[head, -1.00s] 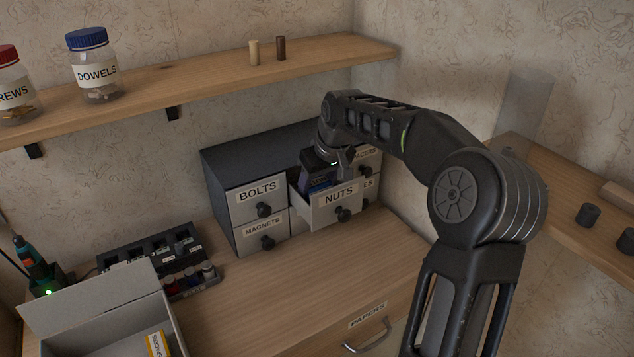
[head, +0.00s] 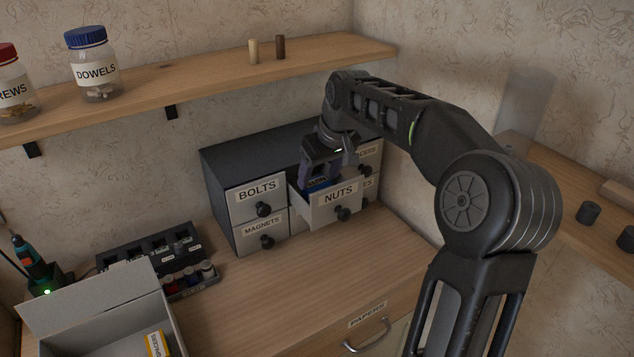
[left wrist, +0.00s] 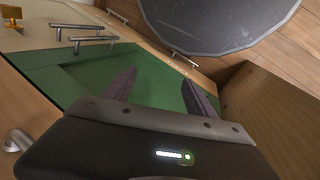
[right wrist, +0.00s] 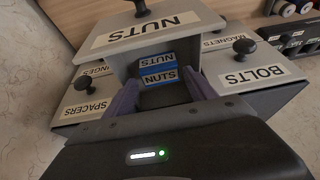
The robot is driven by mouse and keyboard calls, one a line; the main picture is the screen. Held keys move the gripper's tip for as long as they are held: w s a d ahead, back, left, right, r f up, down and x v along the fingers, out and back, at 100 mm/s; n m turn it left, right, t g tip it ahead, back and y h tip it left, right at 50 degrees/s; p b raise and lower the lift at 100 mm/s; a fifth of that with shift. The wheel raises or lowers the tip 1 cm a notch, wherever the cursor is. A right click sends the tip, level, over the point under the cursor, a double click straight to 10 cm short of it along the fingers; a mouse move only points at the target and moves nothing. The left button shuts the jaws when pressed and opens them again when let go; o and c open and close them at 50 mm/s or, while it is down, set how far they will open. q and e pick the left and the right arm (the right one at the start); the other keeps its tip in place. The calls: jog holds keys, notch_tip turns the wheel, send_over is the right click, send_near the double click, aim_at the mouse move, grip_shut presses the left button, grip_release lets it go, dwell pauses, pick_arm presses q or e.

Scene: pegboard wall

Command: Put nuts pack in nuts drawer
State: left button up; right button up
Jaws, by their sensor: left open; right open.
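The nuts drawer (head: 347,206) is pulled out of the dark drawer unit (head: 222,160), its NUTS label facing forward. The blue nuts pack (head: 318,185) sits inside it, mostly hidden by the drawer front and my gripper. My left gripper (left wrist: 160,92) is open and empty before a green panel (left wrist: 85,75).
The closed bolts drawer (head: 257,197) and magnets drawer (head: 262,233) are left of the nuts drawer. An open grey box (head: 100,305) with a yellow pack (head: 157,344) stands front left. The wooden top (head: 290,270) before the drawers is clear.

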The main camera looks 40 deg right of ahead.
jog(key=v, duration=0.8)
jog(key=shift+c, duration=0.4)
dwell(0.9)
